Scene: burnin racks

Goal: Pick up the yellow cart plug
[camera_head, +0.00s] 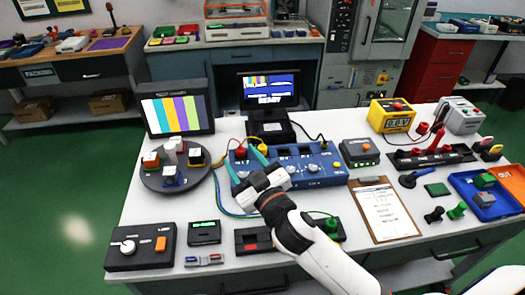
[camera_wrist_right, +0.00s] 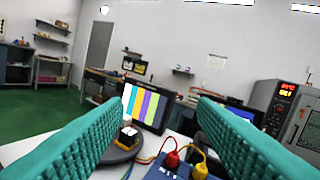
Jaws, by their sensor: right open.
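A yellow plug (camera_wrist_right: 199,165) with a yellow lead stands low in the right wrist view, right of a red plug (camera_wrist_right: 171,159). In the head view a small yellow plug (camera_head: 240,153) shows at the left back of the blue panel box (camera_head: 315,166), close to my fingers. My right gripper (camera_head: 245,163) is open, its teal fingers spread over the left end of that box. In the wrist view nothing is between the fingertips (camera_wrist_right: 160,108); the plugs are lower in the picture. My left gripper is not in view.
A round carousel (camera_head: 148,182) with several blocks stands left of the box, near a colour-bar monitor (camera_head: 174,112). A second monitor (camera_head: 268,90) stands behind. A clipboard (camera_head: 385,212) lies right. Loose leads (camera_head: 222,202) run along the box's left side.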

